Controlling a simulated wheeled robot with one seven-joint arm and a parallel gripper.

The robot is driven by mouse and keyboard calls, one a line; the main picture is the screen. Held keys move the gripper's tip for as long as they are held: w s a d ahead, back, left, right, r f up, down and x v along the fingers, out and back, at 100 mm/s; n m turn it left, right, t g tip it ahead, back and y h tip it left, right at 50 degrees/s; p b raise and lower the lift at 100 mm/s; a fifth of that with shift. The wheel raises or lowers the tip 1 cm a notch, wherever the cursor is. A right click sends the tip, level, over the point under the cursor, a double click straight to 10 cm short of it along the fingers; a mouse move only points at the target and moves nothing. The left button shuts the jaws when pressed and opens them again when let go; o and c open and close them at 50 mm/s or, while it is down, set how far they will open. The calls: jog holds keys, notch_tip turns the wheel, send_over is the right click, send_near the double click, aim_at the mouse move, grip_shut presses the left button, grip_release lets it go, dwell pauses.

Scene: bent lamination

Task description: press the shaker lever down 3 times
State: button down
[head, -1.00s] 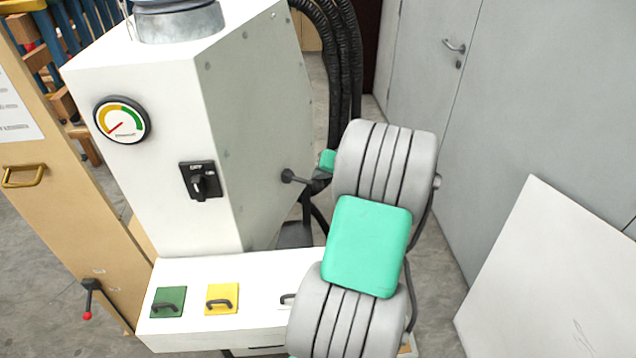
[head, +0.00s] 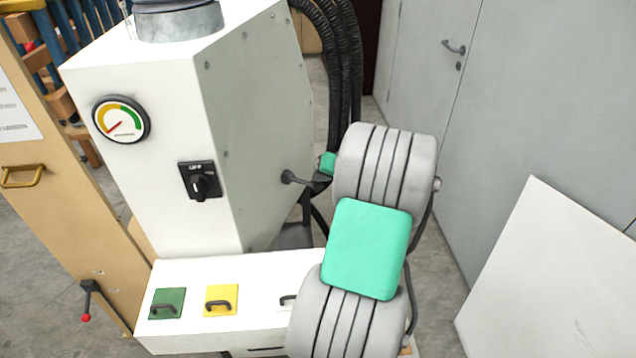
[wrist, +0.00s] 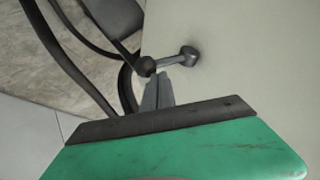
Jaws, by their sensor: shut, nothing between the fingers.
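The shaker lever (wrist: 168,61) is a short metal rod with a dark round knob at its end, on the side wall of the white machine. It also shows in the head view (head: 290,177), where my arm and gripper partly cover its outer end. My gripper (wrist: 157,80) is shut and empty. In the wrist view its fingertips are right at the lever's knob; I cannot tell whether they touch it. In the head view my gripper is mostly hidden behind my arm.
The white machine (head: 255,130) has a gauge (head: 121,119) and a black rotary switch (head: 199,181). Its lower ledge carries green (head: 167,303) and yellow (head: 221,299) handled plates. Black hoses (head: 345,60) run behind it. A white panel (head: 550,270) leans at the right.

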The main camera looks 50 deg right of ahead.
aim_at(320, 185)
jog(key=shift+f+b, duration=1.2)
jog(key=shift+f, duration=0.5)
dwell(1.0)
dwell(0.5)
jog(key=shift+r+p, duration=1.55)
jog(key=shift+r, duration=1)
jog(key=shift+r+p, duration=1.6)
jog(key=shift+r, duration=0.9)
